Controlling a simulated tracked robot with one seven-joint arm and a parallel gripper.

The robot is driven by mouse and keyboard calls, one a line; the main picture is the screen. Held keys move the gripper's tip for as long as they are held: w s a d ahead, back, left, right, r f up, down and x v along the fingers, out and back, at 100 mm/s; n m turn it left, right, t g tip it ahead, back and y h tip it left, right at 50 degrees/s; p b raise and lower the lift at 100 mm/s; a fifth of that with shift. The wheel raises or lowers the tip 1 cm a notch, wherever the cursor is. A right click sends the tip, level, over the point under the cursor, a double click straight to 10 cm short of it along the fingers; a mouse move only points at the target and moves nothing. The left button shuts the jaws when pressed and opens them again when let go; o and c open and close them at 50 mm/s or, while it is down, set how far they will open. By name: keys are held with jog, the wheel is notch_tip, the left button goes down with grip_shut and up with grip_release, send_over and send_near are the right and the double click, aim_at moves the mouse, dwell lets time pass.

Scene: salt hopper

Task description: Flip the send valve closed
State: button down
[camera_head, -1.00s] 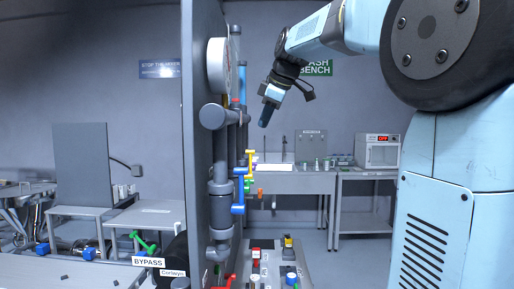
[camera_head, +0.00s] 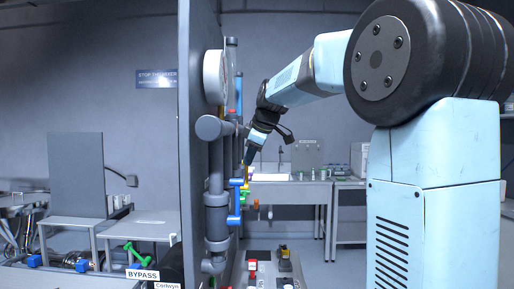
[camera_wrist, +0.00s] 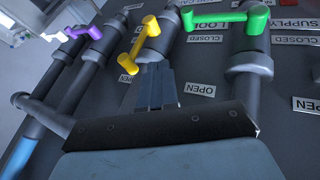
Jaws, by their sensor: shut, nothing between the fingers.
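In the wrist view, three valve handles stand on grey pipes: purple (camera_wrist: 84,32), yellow (camera_wrist: 140,44) and green (camera_wrist: 225,20). No readable label names the send valve, so I cannot tell which one it is. My gripper (camera_wrist: 157,82) is shut and empty, with its fingertips just below the yellow handle; I cannot tell whether they touch the pipe there. In the head view my gripper (camera_head: 249,157) is beside the pipe panel, just above the yellow handle (camera_head: 245,186). A blue handle (camera_head: 235,203) sits lower on the nearer pipe.
OPEN (camera_wrist: 220,107) and CLOSED (camera_wrist: 200,89) plates are on the panel, with a SUPPLY plate (camera_wrist: 297,22) at the upper right. A round gauge (camera_head: 214,77) and grey pipes stick out from the panel edge (camera_head: 199,140). A bench (camera_head: 290,192) stands behind.

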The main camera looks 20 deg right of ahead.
jog(key=shift+w+d+f, duration=0.15)
jog(key=shift+w+d, duration=0.15)
jog(key=shift+w, duration=0.5)
jog(key=shift+w+d+f, duration=0.15)
jog(key=shift+w+d, duration=0.1)
jog(key=shift+w, duration=0.5)
